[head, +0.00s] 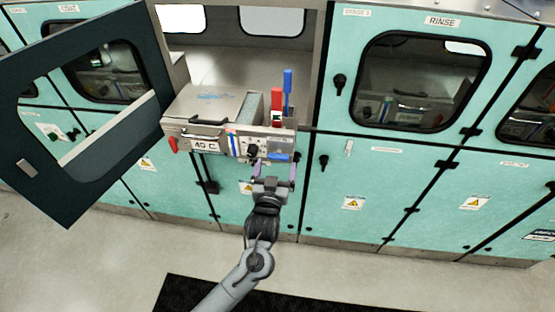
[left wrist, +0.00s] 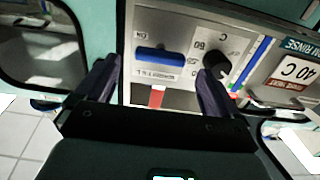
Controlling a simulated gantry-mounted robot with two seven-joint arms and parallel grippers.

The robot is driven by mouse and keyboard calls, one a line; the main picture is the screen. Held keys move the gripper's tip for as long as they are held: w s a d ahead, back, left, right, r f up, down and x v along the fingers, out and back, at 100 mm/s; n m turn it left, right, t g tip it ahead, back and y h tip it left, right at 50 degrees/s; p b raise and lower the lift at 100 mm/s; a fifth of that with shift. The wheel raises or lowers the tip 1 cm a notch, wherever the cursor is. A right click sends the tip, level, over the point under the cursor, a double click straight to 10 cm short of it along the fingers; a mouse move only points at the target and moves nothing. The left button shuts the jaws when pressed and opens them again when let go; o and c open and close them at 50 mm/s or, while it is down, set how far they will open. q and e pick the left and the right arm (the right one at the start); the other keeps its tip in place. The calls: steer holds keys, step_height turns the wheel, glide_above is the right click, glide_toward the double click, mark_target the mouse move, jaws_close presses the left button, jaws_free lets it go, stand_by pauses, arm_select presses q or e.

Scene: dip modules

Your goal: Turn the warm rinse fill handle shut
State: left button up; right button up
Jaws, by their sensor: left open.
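A dip module (head: 215,140) with a "40 C" label (head: 205,146) sits in the open bay. A red lever (head: 277,100) and a blue lever (head: 288,85) stand upright at its right end. Its front panel has a blue bar (head: 280,157) and a black knob (head: 253,150). In the left wrist view the blue bar (left wrist: 160,53) lies between my finger lines, with the knob (left wrist: 214,66) beside the right finger. I cannot read which part is the warm rinse fill handle. My left gripper (head: 275,169) is open and empty, just in front of the panel below the blue bar.
A dark windowed door (head: 100,160) stands open at the left. Another red handle (head: 173,145) sticks out at the module's left end. Teal cabinets with closed doors (head: 420,80) fill the right. The floor in front (head: 400,270) is clear.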

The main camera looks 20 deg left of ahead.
mark_target(278, 159)
arm_select(q)
steer(key=shift+x, duration=1.85)
